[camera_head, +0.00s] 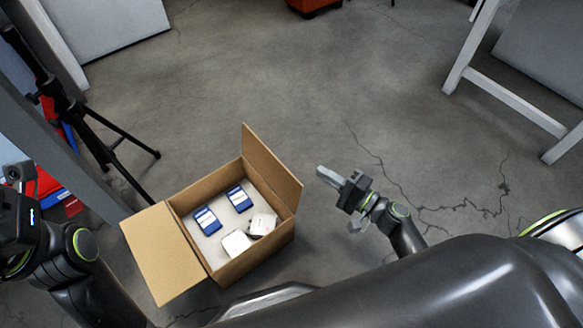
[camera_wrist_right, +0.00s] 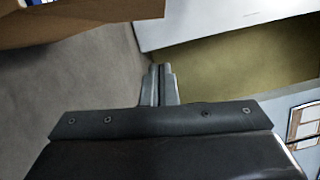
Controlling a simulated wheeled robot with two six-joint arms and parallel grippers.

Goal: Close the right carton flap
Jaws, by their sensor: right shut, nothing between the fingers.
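An open cardboard carton (camera_head: 262,252) stands in the lower middle of the head view. Its right flap (camera_head: 272,172) stands up, leaning outward from the right edge. Its left flap (camera_head: 163,252) is folded out to the left. Inside are two blue-and-white packs (camera_head: 207,221) and two white boxes (camera_head: 236,243). My right gripper (camera_head: 322,174) is shut and empty, just right of the right flap and apart from it. In the right wrist view its closed fingers (camera_wrist_right: 158,84) show, with brown cardboard (camera_wrist_right: 75,22) at the upper left. My left gripper (camera_head: 18,215) is partly cut off at the left edge.
A black tripod (camera_head: 103,150) stands left of the carton, near a grey panel and red and blue items. A white table frame (camera_head: 510,95) is at the upper right. The cracked concrete floor (camera_head: 300,80) is clear beyond the carton.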

